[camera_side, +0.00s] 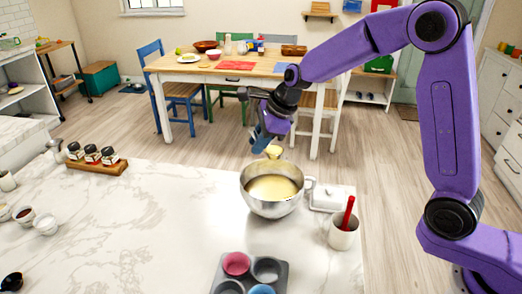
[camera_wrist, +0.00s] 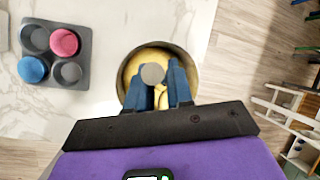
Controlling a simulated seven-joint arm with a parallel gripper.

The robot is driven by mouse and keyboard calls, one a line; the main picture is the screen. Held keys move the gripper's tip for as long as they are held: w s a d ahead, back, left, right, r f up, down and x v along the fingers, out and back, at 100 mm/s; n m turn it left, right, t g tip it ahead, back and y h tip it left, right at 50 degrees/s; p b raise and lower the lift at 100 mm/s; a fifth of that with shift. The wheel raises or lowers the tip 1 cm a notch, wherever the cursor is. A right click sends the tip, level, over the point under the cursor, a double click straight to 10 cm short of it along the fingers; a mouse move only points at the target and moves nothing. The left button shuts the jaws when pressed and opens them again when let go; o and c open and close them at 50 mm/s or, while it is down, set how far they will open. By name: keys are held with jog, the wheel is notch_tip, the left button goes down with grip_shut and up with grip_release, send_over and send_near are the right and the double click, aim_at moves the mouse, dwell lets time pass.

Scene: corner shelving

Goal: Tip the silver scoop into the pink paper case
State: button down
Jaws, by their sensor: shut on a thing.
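The pink paper case (camera_side: 236,262) sits in a cup of the dark muffin tin (camera_side: 250,276). It also shows in the wrist view (camera_wrist: 64,43), at the left. My gripper (camera_side: 262,138) is above the steel mixing bowl (camera_side: 272,205), which holds pale yellow batter. Its blue fingers (camera_wrist: 160,84) are shut on the silver scoop (camera_wrist: 153,73), whose grey round part shows between them. In the side view the scoop's end (camera_side: 273,151) looks yellow with batter, just above the bowl.
A blue paper case (camera_wrist: 32,69) sits in the tin; two other cups look bare. Beside the bowl are a white lidded dish (camera_side: 328,198) and a white cup (camera_side: 343,234) with a red-handled tool. Spice jars (camera_side: 92,155) stand at the left. Counter between is clear.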

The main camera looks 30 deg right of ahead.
jog(key=s+a+m+g+h, duration=0.35)
jog(key=a+m, duration=0.25)
jog(key=m, duration=0.9)
jog(key=s+a+m+g+h, duration=0.3)
jog(key=a+m+g+h, duration=0.15)
jog(key=m, duration=1.15)
notch_tip(320, 180, down, 14)
jog(key=shift+s+f+m+t, duration=0.6)
jog(key=shift+s+t, duration=1.3)
jog(key=shift+t, duration=1.35)
jog(key=shift+s+f+m+t, duration=0.35)
jog(key=shift+s+m+t, duration=0.5)
jog(key=shift+s+t, duration=1.7)
jog(key=shift+s+f+m+t, duration=0.6)
jog(key=shift+s+t, duration=0.65)
jog(key=shift+t, duration=2.65)
